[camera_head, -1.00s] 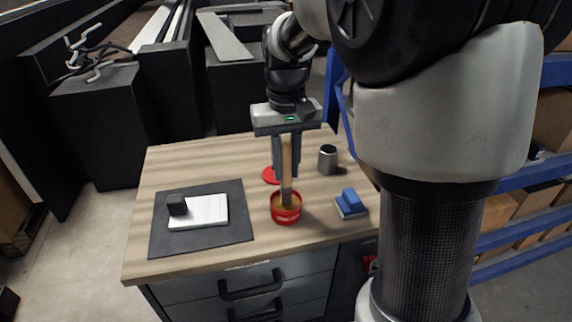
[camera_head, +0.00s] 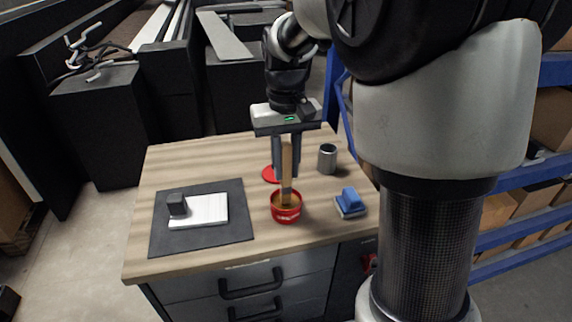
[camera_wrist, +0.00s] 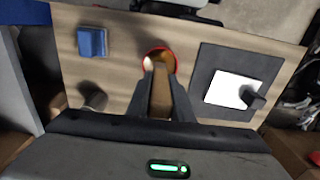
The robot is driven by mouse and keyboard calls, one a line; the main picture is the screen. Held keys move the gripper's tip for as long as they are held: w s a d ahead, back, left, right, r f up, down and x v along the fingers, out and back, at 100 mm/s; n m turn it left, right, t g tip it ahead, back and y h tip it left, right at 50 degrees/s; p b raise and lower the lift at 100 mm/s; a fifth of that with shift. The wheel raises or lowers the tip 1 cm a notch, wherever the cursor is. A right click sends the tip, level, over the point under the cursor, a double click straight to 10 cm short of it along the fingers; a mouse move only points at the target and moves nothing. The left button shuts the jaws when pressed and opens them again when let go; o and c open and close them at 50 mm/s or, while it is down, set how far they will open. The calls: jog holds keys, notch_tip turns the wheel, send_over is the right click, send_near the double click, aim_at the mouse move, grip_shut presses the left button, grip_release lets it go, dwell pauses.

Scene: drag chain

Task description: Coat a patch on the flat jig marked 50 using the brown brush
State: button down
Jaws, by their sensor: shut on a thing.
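My gripper (camera_head: 286,172) is shut on the brown brush (camera_head: 287,158), which it holds upright with its bristle end down inside the red pot (camera_head: 286,217). The bristles are hidden in the pot, which has yellowish-brown contents. In the wrist view the brush (camera_wrist: 161,92) runs between my fingers (camera_wrist: 162,108) towards the pot's red rim (camera_wrist: 146,62). A flat white plate (camera_head: 205,211), likely the jig, lies on a dark mat (camera_head: 225,187) at the left, with a small black block (camera_head: 177,205) at its left end. No number is readable on it.
A red lid (camera_head: 268,174) lies behind the pot. A grey metal cup (camera_head: 327,158) stands at the back right, and a blue-topped block (camera_head: 350,201) sits right of the pot. The wooden tabletop (camera_head: 190,160) is clear behind the mat.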

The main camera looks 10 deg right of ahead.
aim_at(286, 143)
dwell(0.4)
notch_tip(286, 143, up, 7)
jog(key=p, duration=0.6)
jog(key=shift+s+f, duration=0.1)
dwell(0.7)
